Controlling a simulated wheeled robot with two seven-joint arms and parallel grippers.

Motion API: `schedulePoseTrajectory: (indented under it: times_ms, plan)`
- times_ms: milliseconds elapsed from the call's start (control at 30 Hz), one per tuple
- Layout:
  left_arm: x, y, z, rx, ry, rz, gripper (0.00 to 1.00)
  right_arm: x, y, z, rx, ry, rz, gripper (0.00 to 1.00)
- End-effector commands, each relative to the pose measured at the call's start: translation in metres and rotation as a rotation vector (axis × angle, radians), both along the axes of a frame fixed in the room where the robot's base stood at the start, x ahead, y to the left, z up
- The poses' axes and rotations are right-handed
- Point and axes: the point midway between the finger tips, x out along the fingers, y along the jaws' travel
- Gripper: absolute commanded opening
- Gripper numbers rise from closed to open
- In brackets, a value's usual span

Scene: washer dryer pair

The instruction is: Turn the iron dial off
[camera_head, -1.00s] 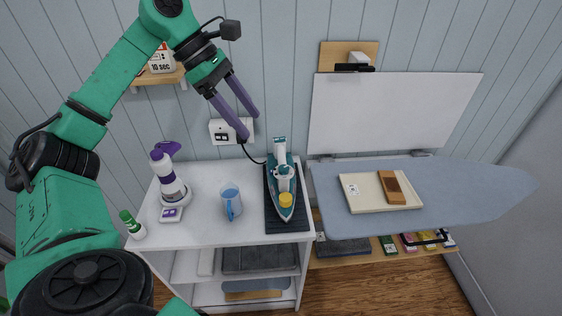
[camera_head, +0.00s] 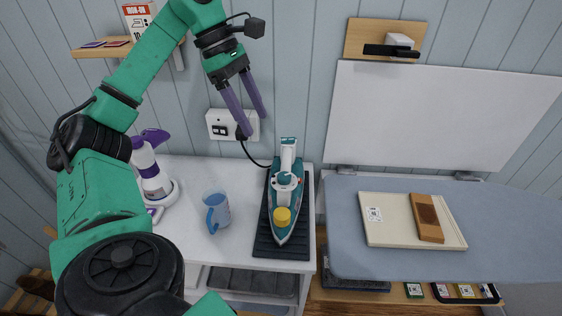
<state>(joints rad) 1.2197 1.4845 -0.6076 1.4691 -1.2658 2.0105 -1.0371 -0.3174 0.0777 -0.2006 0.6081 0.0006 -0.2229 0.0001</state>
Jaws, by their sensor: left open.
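A teal and white iron (camera_head: 286,196) lies on a dark ribbed mat (camera_head: 265,243) on the white cabinet top. Its yellow dial (camera_head: 282,217) faces up near the front end of the iron. A dark cord runs from the iron's back to the wall socket (camera_head: 217,126). My left gripper (camera_head: 255,125) is open, with two purple fingers pointing down. It is above and left of the iron, in front of the socket area, apart from the dial and holding nothing. My right gripper is not in view.
A blue measuring cup (camera_head: 216,211) stands left of the mat. A white and purple bottle (camera_head: 150,172) stands farther left. On the right, an ironing board (camera_head: 350,258) holds a cream board (camera_head: 385,218) with a brown block (camera_head: 426,218). A shelf (camera_head: 92,51) is on the wall.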

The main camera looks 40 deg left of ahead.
Motion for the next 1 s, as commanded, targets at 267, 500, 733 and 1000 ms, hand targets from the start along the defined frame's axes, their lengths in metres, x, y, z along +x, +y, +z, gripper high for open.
schedulePoseTrajectory:
  times_ms: [267,500,733,1000]
  plan:
    - [0.007,-0.018,-0.057,0.0,0.0,-0.004,0.72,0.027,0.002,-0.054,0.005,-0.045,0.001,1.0]
    - [0.015,-0.039,-0.106,0.004,0.004,-0.001,0.72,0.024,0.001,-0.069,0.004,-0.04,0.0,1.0]
    - [0.021,-0.051,-0.131,0.001,0.001,0.0,0.72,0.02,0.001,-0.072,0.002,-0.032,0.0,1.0]
    - [0.022,-0.052,-0.132,-0.001,0.0,0.0,0.6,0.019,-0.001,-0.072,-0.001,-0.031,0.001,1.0]
